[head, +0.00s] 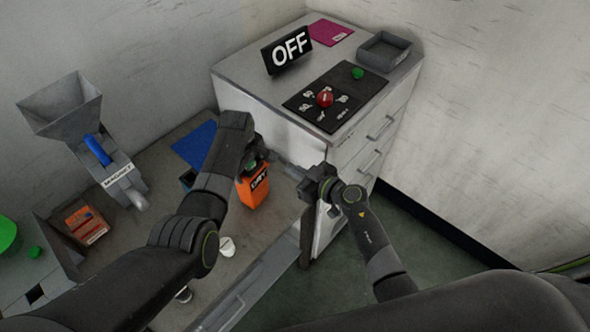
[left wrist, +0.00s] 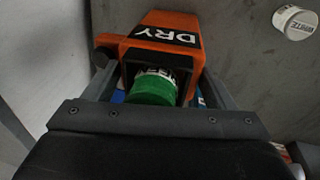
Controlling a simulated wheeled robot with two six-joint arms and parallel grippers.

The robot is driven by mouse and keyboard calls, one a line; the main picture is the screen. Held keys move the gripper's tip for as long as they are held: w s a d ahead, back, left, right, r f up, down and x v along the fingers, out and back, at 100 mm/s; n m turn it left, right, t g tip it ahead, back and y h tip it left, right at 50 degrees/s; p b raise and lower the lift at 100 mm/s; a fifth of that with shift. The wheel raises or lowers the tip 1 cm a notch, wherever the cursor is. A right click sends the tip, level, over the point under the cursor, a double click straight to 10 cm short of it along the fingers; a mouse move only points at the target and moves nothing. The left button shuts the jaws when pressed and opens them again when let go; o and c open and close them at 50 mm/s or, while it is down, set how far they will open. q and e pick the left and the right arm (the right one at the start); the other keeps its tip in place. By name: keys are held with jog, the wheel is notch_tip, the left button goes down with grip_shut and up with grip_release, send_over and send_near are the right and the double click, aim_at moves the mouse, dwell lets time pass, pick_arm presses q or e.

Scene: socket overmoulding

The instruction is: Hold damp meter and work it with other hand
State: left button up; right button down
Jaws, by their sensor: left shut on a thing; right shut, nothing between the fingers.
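The damp meter (head: 253,190) is orange, with a dark panel reading "DRY", and is over the bench. My left gripper (head: 255,163) is shut on it. In the left wrist view, the meter (left wrist: 190,22) sits between the two grey fingers, with a dark round knob (left wrist: 103,57) at its left side. A green-capped pot (left wrist: 152,90) with a white label shows at the meter's near end, between the fingers. My right gripper (head: 292,171) is shut and empty, just right of the meter, pointing at it.
A cabinet (head: 240,72) at the back right bears a black panel with a red knob (head: 324,98), an "OFF" sign (head: 287,51), a magenta sheet (head: 330,32) and a grey tray (head: 384,51). A hopper (head: 62,105) labelled "MAGNET" stands left. A white-lidded pot (head: 226,246) stands on the bench.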

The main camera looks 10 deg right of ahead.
pick_arm(q)
jog(key=shift+s+f, duration=0.1)
jog(key=shift+f, duration=0.05)
jog(key=o, duration=1.1)
